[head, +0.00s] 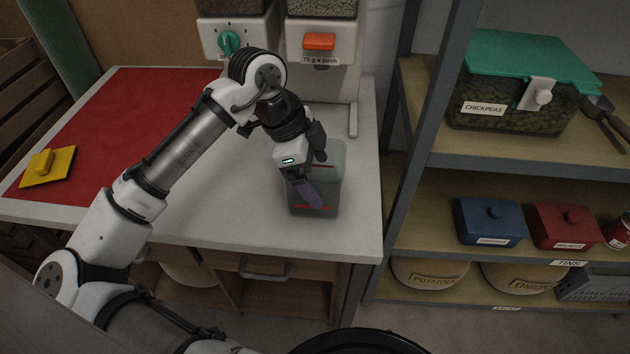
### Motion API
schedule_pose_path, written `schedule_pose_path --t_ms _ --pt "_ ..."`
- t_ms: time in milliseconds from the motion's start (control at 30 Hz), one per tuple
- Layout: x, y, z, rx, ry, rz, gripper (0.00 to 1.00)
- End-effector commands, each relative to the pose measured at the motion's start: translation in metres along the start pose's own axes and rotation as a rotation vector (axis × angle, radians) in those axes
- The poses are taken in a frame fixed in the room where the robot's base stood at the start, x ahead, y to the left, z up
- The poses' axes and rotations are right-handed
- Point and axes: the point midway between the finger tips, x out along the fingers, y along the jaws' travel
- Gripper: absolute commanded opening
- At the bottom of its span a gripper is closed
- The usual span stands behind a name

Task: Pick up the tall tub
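A tall clear grey tub (330,170) with red marks near its top and low on its front stands on the pale worktop, below the dispensers. My gripper (308,190) comes down over the left part of the tub from above. Its fingers overlap the tub in the picture, and a purplish shape shows there through or against the clear wall. I cannot tell whether the fingers are inside the tub, around its wall or in front of it. The gap between the fingertips is not clear, and my wrist hides part of the tub's upper left.
Two dispensers, with a green knob (229,43) and an orange push bar (319,41), stand behind the tub. A red mat (100,110) with a yellow lidded piece (47,166) lies left. A grey shelf post (425,120) and shelves with chickpeas (520,85) stand right.

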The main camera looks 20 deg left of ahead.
Motion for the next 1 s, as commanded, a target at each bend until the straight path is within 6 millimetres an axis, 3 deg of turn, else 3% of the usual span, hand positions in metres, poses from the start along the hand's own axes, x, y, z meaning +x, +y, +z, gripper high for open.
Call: schedule_pose_path --t_ms 367,533,667,1000 --pt "-0.003 0.000 -0.001 0.000 0.000 0.000 0.68" --pt "-0.018 -0.001 -0.008 0.002 -0.001 -0.002 0.68" --pt "-0.044 -0.001 -0.019 0.003 -0.001 -0.003 0.68" --pt "-0.137 -0.001 -0.058 0.003 0.001 -0.002 0.68"
